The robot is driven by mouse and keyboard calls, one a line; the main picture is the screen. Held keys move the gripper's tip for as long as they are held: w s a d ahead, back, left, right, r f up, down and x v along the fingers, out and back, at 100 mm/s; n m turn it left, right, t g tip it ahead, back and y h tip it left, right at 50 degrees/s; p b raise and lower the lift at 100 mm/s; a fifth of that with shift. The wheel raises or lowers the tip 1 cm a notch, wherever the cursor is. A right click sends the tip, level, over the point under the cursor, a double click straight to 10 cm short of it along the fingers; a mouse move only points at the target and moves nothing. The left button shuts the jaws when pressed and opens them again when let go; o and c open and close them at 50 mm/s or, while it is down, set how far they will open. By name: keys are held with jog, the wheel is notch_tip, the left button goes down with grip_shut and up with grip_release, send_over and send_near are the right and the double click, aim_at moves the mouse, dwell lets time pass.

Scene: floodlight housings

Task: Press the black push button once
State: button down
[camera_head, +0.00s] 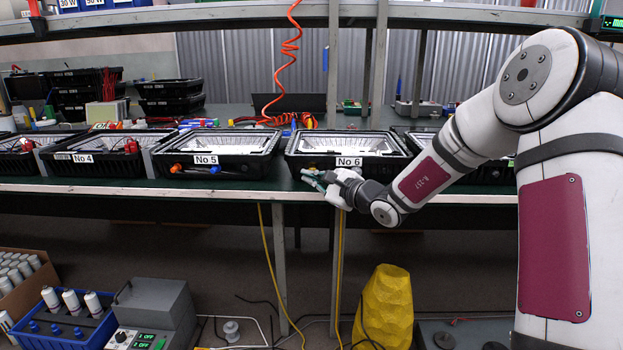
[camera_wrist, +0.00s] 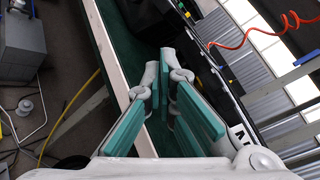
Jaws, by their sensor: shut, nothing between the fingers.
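My gripper (camera_head: 314,179) is at the bench's front edge, just below and in front of the black floodlight housing labelled No 6 (camera_head: 349,161). In the wrist view my gripper (camera_wrist: 168,72) has its teal-padded fingers close together, with nothing between them. A black round knob or button (camera_head: 444,340) sits on a grey box at the bottom right of the head view, far below my gripper. I cannot tell whether it is the black push button. No black push button is clear near the fingertips in the wrist view.
The green bench (camera_head: 150,190) carries a row of housings, including No 5 (camera_head: 213,154) and No 4 (camera_head: 97,158). An orange coiled hose (camera_head: 290,50) hangs above. Below stand a yellow bag-like object (camera_head: 384,308), a grey device (camera_head: 150,315) and a blue crate (camera_head: 65,325).

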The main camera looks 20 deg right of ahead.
jog(key=shift+s+a, duration=0.1)
jog(key=shift+s, duration=0.2)
jog(key=s+a+b, duration=0.2)
jog(key=s, duration=0.3)
jog(key=shift+s, duration=0.35)
